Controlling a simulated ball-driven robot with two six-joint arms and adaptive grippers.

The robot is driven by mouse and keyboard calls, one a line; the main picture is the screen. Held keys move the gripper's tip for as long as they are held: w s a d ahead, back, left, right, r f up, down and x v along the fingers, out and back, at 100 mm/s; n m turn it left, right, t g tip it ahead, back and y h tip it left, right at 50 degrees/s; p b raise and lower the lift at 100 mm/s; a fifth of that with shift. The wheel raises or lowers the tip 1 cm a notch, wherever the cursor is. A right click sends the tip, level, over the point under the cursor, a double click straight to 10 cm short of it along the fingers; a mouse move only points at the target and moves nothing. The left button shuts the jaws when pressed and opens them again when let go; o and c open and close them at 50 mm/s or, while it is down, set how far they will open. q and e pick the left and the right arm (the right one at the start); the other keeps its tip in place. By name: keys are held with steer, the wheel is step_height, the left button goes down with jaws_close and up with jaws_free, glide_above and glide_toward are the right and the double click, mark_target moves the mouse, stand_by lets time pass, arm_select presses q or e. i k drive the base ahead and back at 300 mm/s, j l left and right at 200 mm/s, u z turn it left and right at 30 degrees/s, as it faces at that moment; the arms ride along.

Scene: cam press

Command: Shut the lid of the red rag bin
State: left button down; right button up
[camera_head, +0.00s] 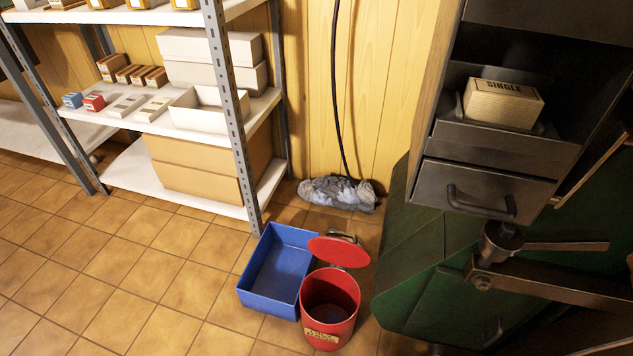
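The red rag bin (322,317) stands on the tiled floor at the lower middle of the head view, with a yellow label on its front. Its round red lid (338,251) is up at the back of the bin, clear of the opening. The inside of the bin shows dark, with something bluish at the bottom that I cannot make out. Neither of my grippers shows in this view.
A blue open crate (245,293) stands against the bin's left side. Grey rags (338,194) lie by the wall behind. A metal shelf (240,140) with boxes stands at left, and a green machine (430,262) with a drawer cabinet (470,187) at right. Floor at lower left is clear.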

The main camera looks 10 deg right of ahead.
mark_target(339, 252)
steer(key=k+j, duration=0.15)
steer(key=k, duration=0.35)
steer(key=k+j, duration=0.1)
steer(key=k, duration=0.4)
steer(key=k+j, duration=0.15)
steer(key=k, duration=0.35)
